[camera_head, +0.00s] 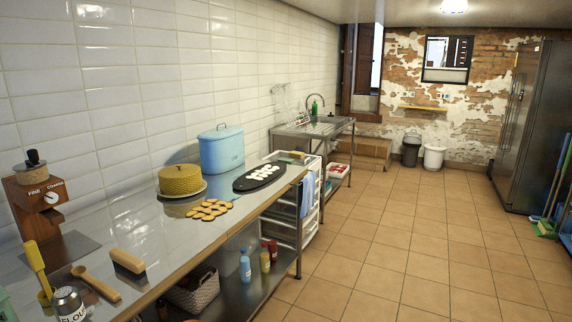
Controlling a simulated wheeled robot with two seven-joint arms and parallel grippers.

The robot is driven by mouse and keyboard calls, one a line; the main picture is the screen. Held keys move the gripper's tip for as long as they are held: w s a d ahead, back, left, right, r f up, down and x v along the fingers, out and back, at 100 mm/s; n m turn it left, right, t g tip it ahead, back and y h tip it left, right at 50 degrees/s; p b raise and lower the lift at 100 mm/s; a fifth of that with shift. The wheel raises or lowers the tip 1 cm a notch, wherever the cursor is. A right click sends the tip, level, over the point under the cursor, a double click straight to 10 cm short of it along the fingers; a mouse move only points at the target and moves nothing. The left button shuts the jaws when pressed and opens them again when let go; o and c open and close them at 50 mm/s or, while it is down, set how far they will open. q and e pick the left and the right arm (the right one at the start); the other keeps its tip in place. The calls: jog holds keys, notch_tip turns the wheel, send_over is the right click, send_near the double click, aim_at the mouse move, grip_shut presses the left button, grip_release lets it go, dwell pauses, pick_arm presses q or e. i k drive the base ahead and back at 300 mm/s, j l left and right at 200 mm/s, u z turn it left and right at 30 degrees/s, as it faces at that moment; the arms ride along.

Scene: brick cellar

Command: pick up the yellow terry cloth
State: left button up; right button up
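No item shows clearly as a yellow terry cloth. A small yellowish flat item (291,155) lies on top of the white drawer cart (311,217); it is too small to tell if it is cloth. A yellow round, ribbed-looking thing (181,179) sits on a plate on the steel counter (150,235). A blue cloth (307,194) hangs at the side of the cart. Neither of my grippers is in view.
The counter holds a blue lidded canister (221,150), a dark oval board (259,177) with white pieces, several tan rounds (209,209), a brush (128,262), a wooden spoon (95,284) and a grinder (40,196). A sink table (313,127) stands beyond.

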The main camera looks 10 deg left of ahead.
aim_at(294, 154)
jog(key=i+z, duration=0.45)
jog(key=i, duration=2.15)
jog(key=i+u, duration=0.1)
jog(key=i, duration=0.65)
jog(key=i+u, duration=0.15)
jog(key=i, duration=0.55)
jog(key=i+l+u, duration=0.1)
jog(key=i, duration=0.65)
jog(key=i+u, duration=0.4)
jog(key=i+l+u, duration=0.25)
jog(key=i+u, duration=0.15)
jog(key=i, duration=0.2)
